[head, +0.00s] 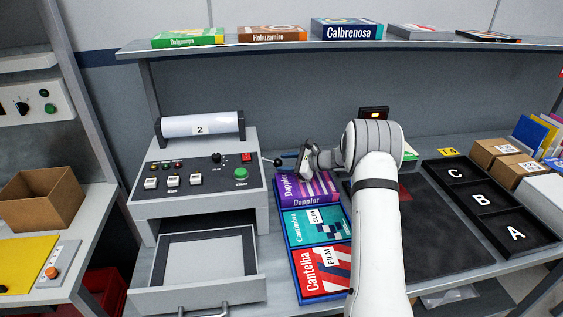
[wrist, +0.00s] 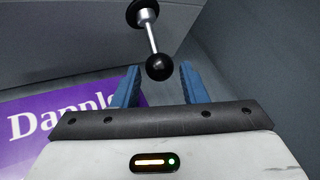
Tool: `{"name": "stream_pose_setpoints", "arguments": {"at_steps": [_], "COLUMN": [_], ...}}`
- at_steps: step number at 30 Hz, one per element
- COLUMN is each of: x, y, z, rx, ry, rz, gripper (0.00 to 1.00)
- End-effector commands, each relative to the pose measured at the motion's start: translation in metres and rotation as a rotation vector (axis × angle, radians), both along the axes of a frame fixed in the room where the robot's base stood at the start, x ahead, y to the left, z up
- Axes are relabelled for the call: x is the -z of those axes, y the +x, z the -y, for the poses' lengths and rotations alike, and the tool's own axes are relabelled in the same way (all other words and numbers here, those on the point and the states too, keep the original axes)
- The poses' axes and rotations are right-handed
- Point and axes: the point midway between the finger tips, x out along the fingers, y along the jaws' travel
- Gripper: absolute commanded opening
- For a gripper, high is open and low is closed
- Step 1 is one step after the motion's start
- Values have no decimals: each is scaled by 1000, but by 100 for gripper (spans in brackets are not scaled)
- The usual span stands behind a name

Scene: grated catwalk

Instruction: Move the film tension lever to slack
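The film tension lever (head: 269,160) sticks out from the right side of the grey wrapping machine (head: 200,182). In the wrist view it is a metal rod (wrist: 152,36) with a black ball knob (wrist: 159,67) at its end. My gripper (head: 286,158) is at the lever's end. In the wrist view its two blue fingers (wrist: 159,72) are apart, with the knob between or just beyond their tips and a gap on each side. No slack marking can be read.
A blue tray (head: 297,291) of books, with a purple book (head: 308,189) nearest my gripper, lies below. The machine's drawer (head: 205,267) is open in front. A black sorting tray (head: 491,212) is at the right; a bookshelf (head: 345,45) runs above.

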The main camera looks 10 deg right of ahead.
Motion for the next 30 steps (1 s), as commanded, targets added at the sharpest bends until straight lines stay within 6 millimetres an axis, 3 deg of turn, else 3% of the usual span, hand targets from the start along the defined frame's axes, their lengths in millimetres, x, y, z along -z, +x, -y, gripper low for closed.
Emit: {"name": "stream_pose_setpoints", "arguments": {"at_steps": [6,14,25,30], "x": [6,7,7,6], "y": [10,11,11,11], "z": [-14,-15,-15,-15], "rx": [-1,-1,-1,0], "ry": [-1,-2,-2,-8], "rz": [0,0,0,1], "gripper": [39,39,9,8]}}
